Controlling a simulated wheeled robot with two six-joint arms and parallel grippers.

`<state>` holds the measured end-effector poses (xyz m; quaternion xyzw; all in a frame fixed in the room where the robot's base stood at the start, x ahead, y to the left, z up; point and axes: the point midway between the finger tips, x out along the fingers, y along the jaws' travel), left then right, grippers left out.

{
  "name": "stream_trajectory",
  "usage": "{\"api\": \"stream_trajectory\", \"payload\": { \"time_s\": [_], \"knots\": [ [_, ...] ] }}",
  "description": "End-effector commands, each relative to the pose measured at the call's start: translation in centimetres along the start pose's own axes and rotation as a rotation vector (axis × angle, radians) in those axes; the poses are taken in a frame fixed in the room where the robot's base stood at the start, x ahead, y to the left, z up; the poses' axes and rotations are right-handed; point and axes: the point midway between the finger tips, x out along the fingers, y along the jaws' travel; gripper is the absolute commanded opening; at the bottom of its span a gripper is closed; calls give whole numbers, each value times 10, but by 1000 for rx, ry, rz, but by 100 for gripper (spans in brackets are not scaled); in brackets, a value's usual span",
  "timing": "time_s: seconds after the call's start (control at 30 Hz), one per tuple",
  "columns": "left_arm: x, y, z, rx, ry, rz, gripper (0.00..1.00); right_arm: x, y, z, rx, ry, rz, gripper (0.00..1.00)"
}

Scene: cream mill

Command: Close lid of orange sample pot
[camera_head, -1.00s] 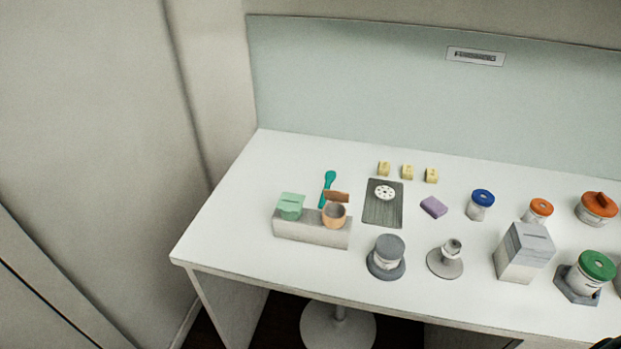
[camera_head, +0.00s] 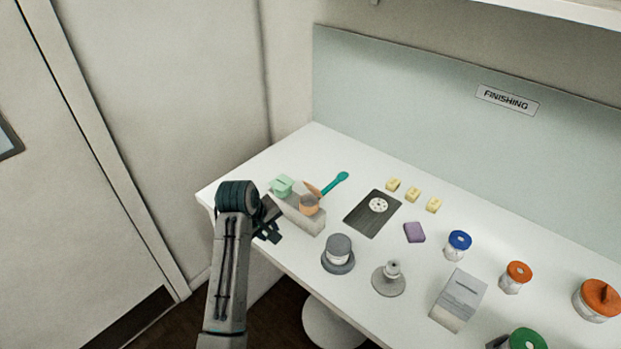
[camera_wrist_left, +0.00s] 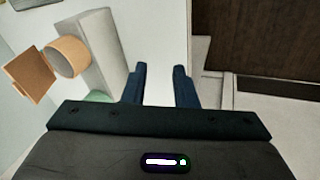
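The orange sample pot (camera_head: 309,206) sits in a pale grey block (camera_head: 304,222) near the left end of the bench. Its orange-brown lid (camera_head: 312,188) stands open, tilted up from the rim. In the left wrist view the pot (camera_wrist_left: 68,58) and its open lid (camera_wrist_left: 29,75) show at the left. A green pot (camera_head: 282,185) with its lid down sits in the same block. My left gripper (camera_head: 271,222) is just off the block's front left side, apart from the pot. In the left wrist view its fingers (camera_wrist_left: 160,70) are spread with nothing between them.
A teal spoon (camera_head: 334,183) lies behind the block. A dark plate with a white disc (camera_head: 378,205) lies to its right, and a grey lidded jar (camera_head: 338,251) stands at the front. Other jars stand farther right. Open floor lies beyond the bench's left edge.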

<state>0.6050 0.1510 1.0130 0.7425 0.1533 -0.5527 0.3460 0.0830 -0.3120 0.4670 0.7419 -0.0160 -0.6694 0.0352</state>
Motion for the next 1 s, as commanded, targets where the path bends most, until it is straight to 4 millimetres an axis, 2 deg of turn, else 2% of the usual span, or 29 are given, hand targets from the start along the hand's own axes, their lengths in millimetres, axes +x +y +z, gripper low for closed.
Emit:
{"api": "stream_trajectory", "payload": {
  "time_s": [0.03,0.1,0.2,0.3,0.43,0.57,0.67,1.0],
  "knots": [
    [-29,30,-8,-36,-1,28,25,-5,-4,-3,2,4,-4,75],
    [-53,60,-15,-87,-15,46,25,-6,-7,-6,4,7,-8,75],
    [-76,100,-22,-147,-37,63,25,-5,-9,-6,4,8,-9,75],
    [-90,129,-26,-188,-52,71,25,-5,-8,-6,4,7,-9,75],
    [-102,149,-28,-215,-64,75,25,-5,-4,-3,2,3,-4,75],
    [-98,154,-28,-225,-68,73,25,-10,2,0,-1,-1,2,75],
    [-85,156,-27,-225,-70,71,25,-16,6,1,-2,-3,5,75],
    [-22,160,-23,-223,-69,71,25,-40,8,-1,-2,-3,5,75]
  ]
}}
